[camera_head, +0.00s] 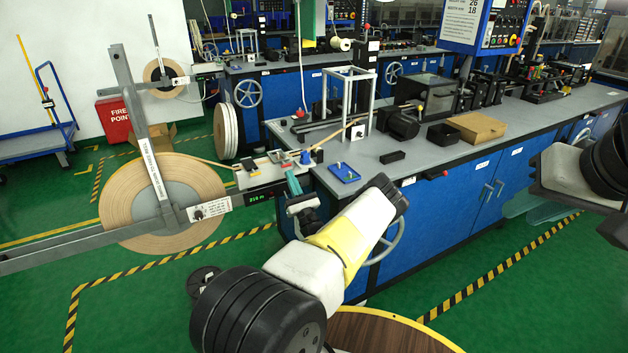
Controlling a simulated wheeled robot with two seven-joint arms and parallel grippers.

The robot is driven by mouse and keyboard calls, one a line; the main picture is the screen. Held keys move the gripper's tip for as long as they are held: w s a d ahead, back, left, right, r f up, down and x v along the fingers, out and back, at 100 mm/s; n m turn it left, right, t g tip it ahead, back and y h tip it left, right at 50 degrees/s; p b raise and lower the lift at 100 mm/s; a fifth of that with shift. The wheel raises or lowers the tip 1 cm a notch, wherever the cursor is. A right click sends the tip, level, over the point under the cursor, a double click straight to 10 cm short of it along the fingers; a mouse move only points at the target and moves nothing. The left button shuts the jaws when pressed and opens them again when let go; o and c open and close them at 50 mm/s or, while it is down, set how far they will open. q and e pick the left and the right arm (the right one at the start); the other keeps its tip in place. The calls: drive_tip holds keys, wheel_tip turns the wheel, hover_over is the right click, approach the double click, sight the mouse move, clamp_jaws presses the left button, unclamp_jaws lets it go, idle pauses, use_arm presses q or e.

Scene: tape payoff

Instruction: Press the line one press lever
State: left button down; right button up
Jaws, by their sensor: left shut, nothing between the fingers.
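The large reel of tan tape (120,205) hangs at the left, with a strip running to the feed unit (262,172) at the bench's near left corner. The feed unit has a green-lit display and a small blue part (305,157). I cannot tell for sure which part is the line one press lever. My left gripper (293,183) is shut and empty beside the feed unit's right end; contact cannot be told. My right arm enters at the right edge; its gripper (530,204) is unclear below it.
The grey bench top (400,172) holds a blue tray (344,173), a silver frame (350,70), black blocks and a cardboard-coloured box (476,127). A handwheel (388,240) is on the bench front. A round wooden top (385,335) is at the bottom. Green floor is open at lower right.

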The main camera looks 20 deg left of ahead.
use_arm(q)
drive_tip(key=shift+r, duration=0.4)
